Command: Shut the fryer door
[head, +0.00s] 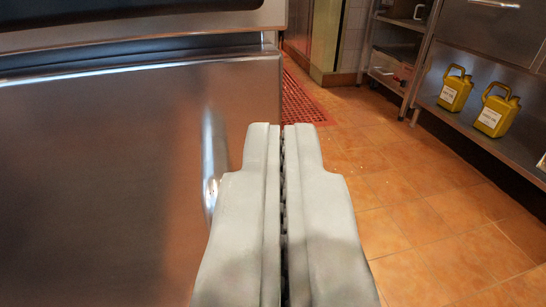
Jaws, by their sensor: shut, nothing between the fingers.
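A large stainless steel panel, which appears to be the fryer door (95,180), fills the left side of the head view. A bright vertical strip, perhaps its handle or a reflection, shows near its right side. The panel's top edge runs just below the fryer body's steel ledge (150,28). I cannot tell whether the door stands ajar. My gripper (283,128) is shut and empty, pointing forward at the panel's right edge. It covers the lower part of that edge, and I cannot tell whether it touches.
Orange tiled floor (410,220) lies open to the right. A red perforated mat (300,100) lies beyond my gripper. A steel shelf unit on the right holds two yellow jugs (456,89) (496,110) on its low shelf (480,130). A second rack (388,65) stands farther back.

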